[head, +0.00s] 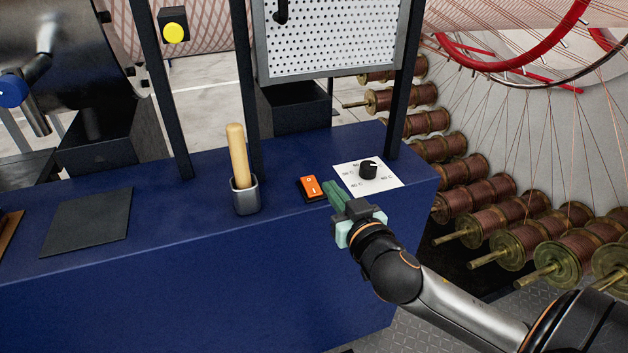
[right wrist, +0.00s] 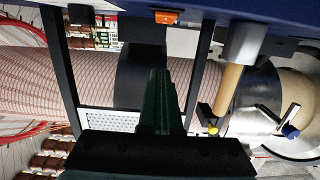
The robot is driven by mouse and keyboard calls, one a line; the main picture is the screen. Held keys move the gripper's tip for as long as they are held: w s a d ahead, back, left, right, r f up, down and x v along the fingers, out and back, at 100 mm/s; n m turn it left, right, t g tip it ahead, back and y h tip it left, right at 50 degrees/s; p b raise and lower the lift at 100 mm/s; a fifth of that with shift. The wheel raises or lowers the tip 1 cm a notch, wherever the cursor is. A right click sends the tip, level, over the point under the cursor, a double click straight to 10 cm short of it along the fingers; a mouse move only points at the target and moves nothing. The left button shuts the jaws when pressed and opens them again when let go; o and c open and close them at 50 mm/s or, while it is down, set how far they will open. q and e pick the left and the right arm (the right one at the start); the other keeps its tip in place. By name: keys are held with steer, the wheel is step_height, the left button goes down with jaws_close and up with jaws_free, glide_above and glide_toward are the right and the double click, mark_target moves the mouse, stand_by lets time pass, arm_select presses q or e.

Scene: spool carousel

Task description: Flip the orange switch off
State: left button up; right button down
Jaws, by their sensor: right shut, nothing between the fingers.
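The orange switch (head: 310,188) sits in a dark frame on top of the blue bench, with white marks on its rocker. It also shows at the top edge of the right wrist view (right wrist: 166,16). My right gripper (head: 335,190) is shut and empty, its green fingers close together just to the right of the switch. I cannot tell whether the fingertips touch the switch frame. The fingers also fill the middle of the right wrist view (right wrist: 158,95). My left gripper is not in view.
A white dial plate (head: 352,182) with a black knob (head: 368,169) lies right of the switch. A grey cup (head: 245,195) with a wooden handle (head: 238,155) stands left of it. Dark posts rise behind. Copper spools (head: 505,222) line the right side. A dark mat (head: 88,222) lies far left.

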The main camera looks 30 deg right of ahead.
glide_above(314, 188)
steer(key=shift+s+f, duration=0.4)
steer(key=f, duration=0.2)
steer(key=shift+w+f, duration=0.25)
steer(key=shift+f, duration=0.15)
steer(key=shift+f+b, duration=0.35)
steer(key=shift+w+f, duration=0.1)
steer(key=shift+f, duration=0.25)
